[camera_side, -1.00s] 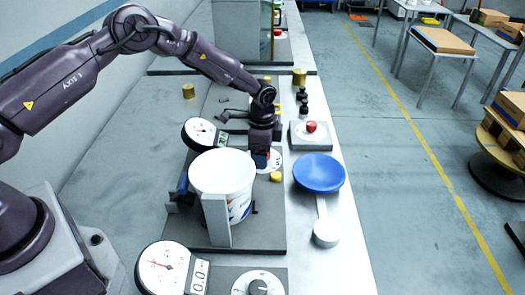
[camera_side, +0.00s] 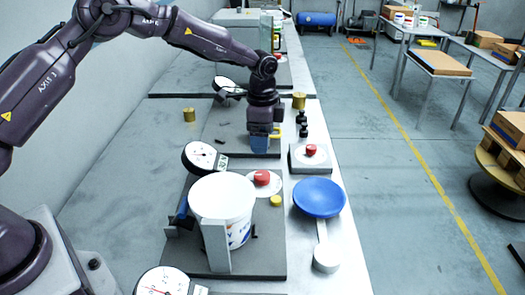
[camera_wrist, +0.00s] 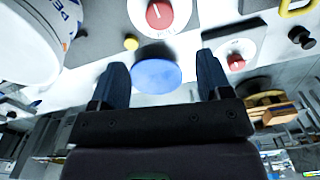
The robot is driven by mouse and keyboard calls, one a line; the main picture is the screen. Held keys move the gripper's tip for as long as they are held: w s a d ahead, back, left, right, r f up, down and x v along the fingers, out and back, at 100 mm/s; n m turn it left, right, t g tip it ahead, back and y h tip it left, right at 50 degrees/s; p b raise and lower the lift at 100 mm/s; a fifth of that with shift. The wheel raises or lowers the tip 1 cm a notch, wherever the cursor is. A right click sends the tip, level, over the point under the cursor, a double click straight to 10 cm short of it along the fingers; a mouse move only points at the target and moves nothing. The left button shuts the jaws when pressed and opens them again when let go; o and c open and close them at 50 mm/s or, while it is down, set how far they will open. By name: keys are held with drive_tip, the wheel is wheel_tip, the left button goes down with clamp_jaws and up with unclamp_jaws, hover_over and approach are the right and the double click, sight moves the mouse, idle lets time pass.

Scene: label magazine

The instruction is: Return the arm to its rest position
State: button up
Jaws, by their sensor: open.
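My gripper (camera_side: 262,143) is in the air over the far half of the workbench in the side view, beyond the white bucket (camera_side: 222,200). In the wrist view my gripper (camera_wrist: 163,80) has its two dark blue fingers spread apart with nothing held between them. The bucket stands upright on a dark plate and also shows at the upper left of the wrist view (camera_wrist: 30,40). The blue dish (camera_side: 319,197) is seen between the fingers in the wrist view (camera_wrist: 157,75), well away from them.
Dial gauges (camera_side: 203,157) and red knobs (camera_side: 262,177) stand along the bench. A brass cylinder (camera_side: 299,100) and dark weights (camera_side: 303,128) are close to the right of my gripper. The floor to the right is open, with tables (camera_side: 440,62) and a pallet stack beyond.

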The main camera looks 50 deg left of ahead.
drive_tip(key=shift+r, duration=0.4)
drive_tip(key=s+r+n+t, duration=0.2)
drive_tip(key=s+r, duration=0.4)
drive_tip(key=s, duration=0.4)
drive_tip(key=s+r+n+t, duration=0.1)
drive_tip(key=s+r+n, duration=0.4)
drive_tip(key=s, duration=0.6)
drive_tip(key=s+a+r+n+t, duration=0.1)
drive_tip(key=s+r+n+t, duration=0.1)
drive_tip(key=s+r, duration=0.6)
drive_tip(key=s+n, duration=0.1)
drive_tip(key=s, duration=0.2)
drive_tip(key=shift+s+r+n+t, duration=0.2)
drive_tip(key=shift+r+n+t, duration=0.1)
drive_tip(key=shift+r+n, duration=0.1)
